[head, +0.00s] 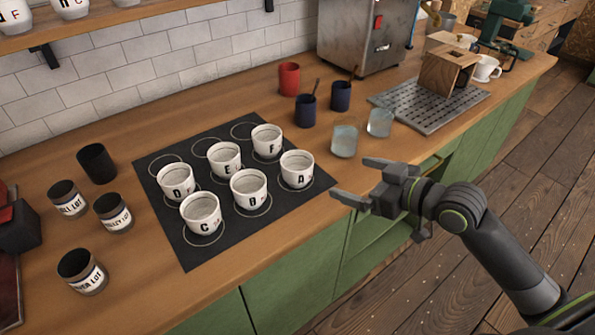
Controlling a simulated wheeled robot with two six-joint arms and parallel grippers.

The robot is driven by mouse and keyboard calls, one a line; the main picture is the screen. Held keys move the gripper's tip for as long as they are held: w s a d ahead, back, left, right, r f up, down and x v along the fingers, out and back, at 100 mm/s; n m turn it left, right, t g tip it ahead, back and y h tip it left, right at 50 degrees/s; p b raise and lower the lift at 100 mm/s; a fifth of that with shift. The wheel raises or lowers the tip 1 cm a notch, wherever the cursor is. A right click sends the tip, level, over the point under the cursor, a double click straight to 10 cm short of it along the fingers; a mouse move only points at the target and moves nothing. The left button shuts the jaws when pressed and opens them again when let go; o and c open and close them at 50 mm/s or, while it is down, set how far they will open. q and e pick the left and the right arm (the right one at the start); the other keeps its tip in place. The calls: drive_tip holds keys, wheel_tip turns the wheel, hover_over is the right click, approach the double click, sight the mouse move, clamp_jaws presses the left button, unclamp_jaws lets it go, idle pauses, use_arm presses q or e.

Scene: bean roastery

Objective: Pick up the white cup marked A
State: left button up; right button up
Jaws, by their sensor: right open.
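The white cup marked A (297,169) stands upright on the black mat (186,250), at the right end of the front row. White cups marked B (249,190) and C (202,213) stand to its left in the same row. Cups marked D (176,180), E (225,158) and F (267,141) stand behind. My right gripper (352,182) is open and empty, to the right of cup A and apart from it, near the counter's front edge. Its fingers point left toward the cup. My left gripper is not in view.
Two clear glasses (344,141) stand behind my right gripper. Two dark blue cups (306,111) and a red cup (289,79) stand further back. Dark labelled jars (83,272) are at the left. A metal drip tray (430,104) lies at the right.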

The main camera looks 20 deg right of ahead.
approach(286, 158)
drive_tip(key=shift+w+a+p, duration=0.3)
drive_tip(key=shift+w+p, duration=0.1)
drive_tip(key=shift+w, duration=0.15)
drive_tip(key=shift+w+a+f, duration=0.1)
drive_tip(key=shift+w+a, duration=0.2)
drive_tip(key=shift+w, duration=0.15)
drive_tip(key=x, duration=0.2)
drive_tip(key=p+x, duration=0.1)
drive_tip(key=x, duration=0.1)
drive_tip(key=shift+f, duration=0.25)
drive_tip(key=c, duration=1.2)
